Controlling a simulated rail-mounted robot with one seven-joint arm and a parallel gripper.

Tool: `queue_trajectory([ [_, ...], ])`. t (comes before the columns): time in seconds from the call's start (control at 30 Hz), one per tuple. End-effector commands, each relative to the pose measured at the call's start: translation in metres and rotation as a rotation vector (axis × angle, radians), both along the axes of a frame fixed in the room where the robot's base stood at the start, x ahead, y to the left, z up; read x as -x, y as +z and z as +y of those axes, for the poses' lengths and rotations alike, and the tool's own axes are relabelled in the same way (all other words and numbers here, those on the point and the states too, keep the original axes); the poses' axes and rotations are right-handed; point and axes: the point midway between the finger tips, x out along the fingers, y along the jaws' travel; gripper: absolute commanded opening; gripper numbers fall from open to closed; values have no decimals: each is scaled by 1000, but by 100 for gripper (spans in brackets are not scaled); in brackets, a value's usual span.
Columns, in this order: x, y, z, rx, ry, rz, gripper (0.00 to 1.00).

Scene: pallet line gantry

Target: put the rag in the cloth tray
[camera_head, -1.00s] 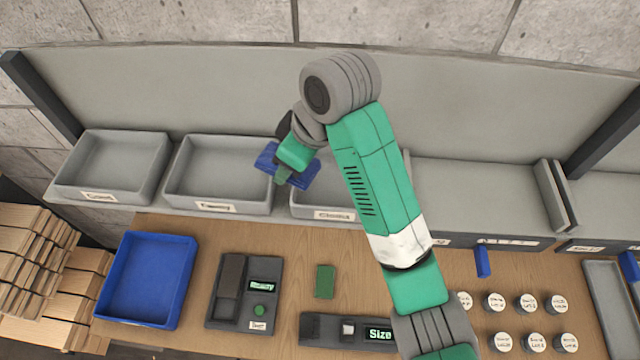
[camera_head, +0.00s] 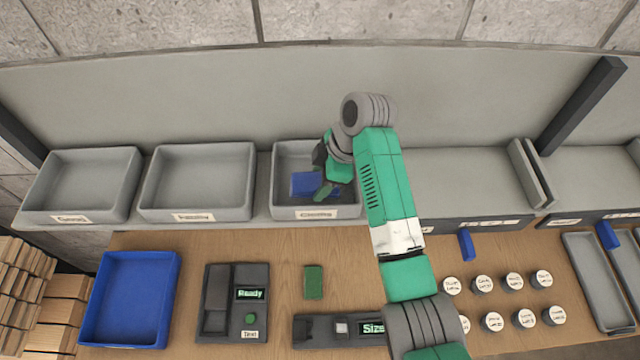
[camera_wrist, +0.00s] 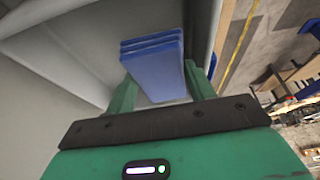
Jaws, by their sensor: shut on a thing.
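My gripper (camera_head: 322,188) is shut on a blue folded rag (camera_head: 303,184) and holds it over the cloth tray (camera_head: 318,213), the grey tray on the shelf with a label that seems to read "Cloths". In the wrist view the layered blue rag (camera_wrist: 155,68) sits between the two green fingers (camera_wrist: 160,92). Grey tray walls surround it there. I cannot tell whether the rag touches the tray floor. My arm hides the tray's right side.
Two empty grey trays (camera_head: 198,215) stand left of the cloth tray on the shelf. Below, the wooden bench holds a blue tray (camera_head: 88,300), a "Ready" device (camera_head: 215,325), a green block (camera_head: 314,282), a "Size" device (camera_head: 310,330) and several white-topped round pieces (camera_head: 483,285).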

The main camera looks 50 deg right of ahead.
Motion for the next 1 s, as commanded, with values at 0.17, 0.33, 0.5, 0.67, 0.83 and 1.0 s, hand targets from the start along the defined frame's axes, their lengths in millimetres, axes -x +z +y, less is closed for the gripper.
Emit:
queue_trajectory([
  [0.17,1,-13,0,-1,-1,3,29],
  [0.33,0,-37,1,-1,-1,1,29],
  [0.5,0,-37,0,1,0,-1,29],
  [0.67,0,-42,0,1,0,-1,29],
  [0.83,0,-49,0,1,0,0,29],
  [1.0,1,-54,1,2,-1,2,29],
])
